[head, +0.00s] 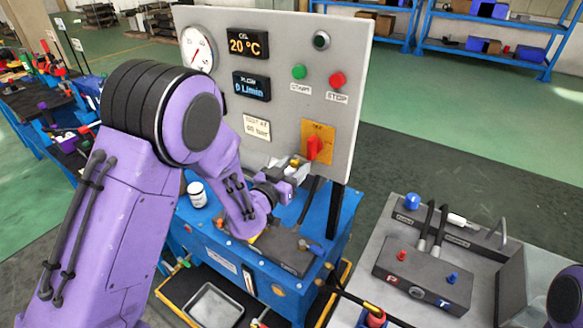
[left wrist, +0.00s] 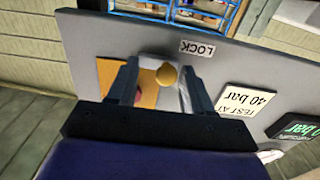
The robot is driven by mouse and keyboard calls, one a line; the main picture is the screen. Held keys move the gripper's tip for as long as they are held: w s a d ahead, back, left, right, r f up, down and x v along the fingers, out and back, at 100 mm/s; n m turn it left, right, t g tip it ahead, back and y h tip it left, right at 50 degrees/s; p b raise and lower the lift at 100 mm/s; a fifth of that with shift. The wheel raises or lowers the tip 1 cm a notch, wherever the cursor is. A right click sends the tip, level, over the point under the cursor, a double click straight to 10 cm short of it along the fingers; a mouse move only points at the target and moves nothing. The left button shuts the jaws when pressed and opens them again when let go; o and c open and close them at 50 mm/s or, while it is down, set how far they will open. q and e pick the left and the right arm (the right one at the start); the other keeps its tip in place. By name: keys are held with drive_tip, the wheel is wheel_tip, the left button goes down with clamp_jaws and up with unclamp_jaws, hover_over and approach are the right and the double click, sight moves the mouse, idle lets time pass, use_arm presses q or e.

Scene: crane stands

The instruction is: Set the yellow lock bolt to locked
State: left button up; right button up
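The yellow lock bolt's round knob (left wrist: 166,77) shows in the left wrist view, in front of the grey panel (left wrist: 230,62) and below the LOCK label (left wrist: 198,48). My left gripper (left wrist: 160,70) is open, with one finger on each side of the knob and visible gaps between. In the head view my left gripper (head: 284,184) is at the lower part of the upright panel (head: 285,90). There the bolt is mostly hidden by my gripper, and I cannot tell its position. My right gripper is not in view.
An orange plate with a red rotary handle (head: 314,147) sits just right of my left gripper. Green (head: 299,72) and red (head: 338,79) buttons are higher up. A white jar (head: 197,194) stands on the blue bench (head: 215,236). A grey table (head: 400,213) with a valve block is at right.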

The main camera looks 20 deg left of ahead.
use_arm(q)
drive_tip(key=shift+a, duration=0.1)
drive_tip(key=shift+s+a+f, duration=0.1)
drive_tip(key=shift+s, duration=0.15)
drive_tip(key=s+a+b, duration=0.1)
drive_tip(key=s+b, duration=0.1)
drive_tip(key=s, duration=0.8)
drive_tip(key=shift+b, duration=0.3)
drive_tip(key=shift+a, duration=0.1)
drive_tip(key=s+a+f+n+g+y, duration=0.25)
drive_tip(key=s+f+n+g, duration=0.2)
drive_tip(key=f, duration=0.65)
drive_tip(key=s+a+f+n+g+y, duration=0.25)
drive_tip(key=s+f+g, duration=0.2)
drive_tip(key=f, duration=0.65)
drive_tip(key=s+f+g, duration=0.2)
drive_tip(key=s+f, duration=0.4)
drive_tip(key=s, duration=0.3)
drive_tip(key=s+f+n+g+y, duration=0.1)
drive_tip(key=s+f+g, duration=0.2)
drive_tip(key=s+f, duration=0.3)
drive_tip(key=s, duration=0.3)
drive_tip(key=shift+s+d+g, duration=0.3)
drive_tip(key=shift+d, duration=0.1)
